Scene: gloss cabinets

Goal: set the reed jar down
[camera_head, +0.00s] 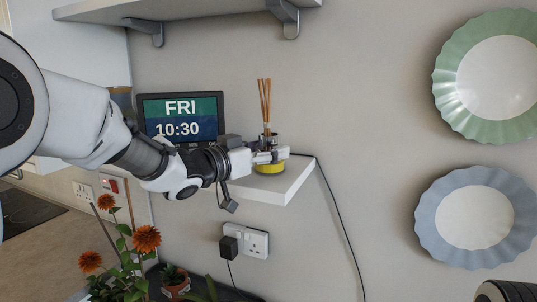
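The reed jar (265,103) shows mainly as thin brown reeds standing upright above a dark neck. My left gripper (268,155) reaches in from the left, and its fingers are closed around the jar, hiding much of its body. A yellow round thing (270,169) shows just below the fingers, over the white wall shelf (288,188). I cannot tell whether the yellow is the jar's lower part or a separate piece under it, nor whether the jar bears on it. My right gripper is not in view.
A screen reading FRI 10:30 (181,117) stands behind my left wrist. A dark cable (334,205) hangs from the shelf. Above is a grey bracketed shelf (190,10). Below are a wall socket (246,241) and orange flowers (146,239). Green (451,75) and blue (428,222) plates hang right.

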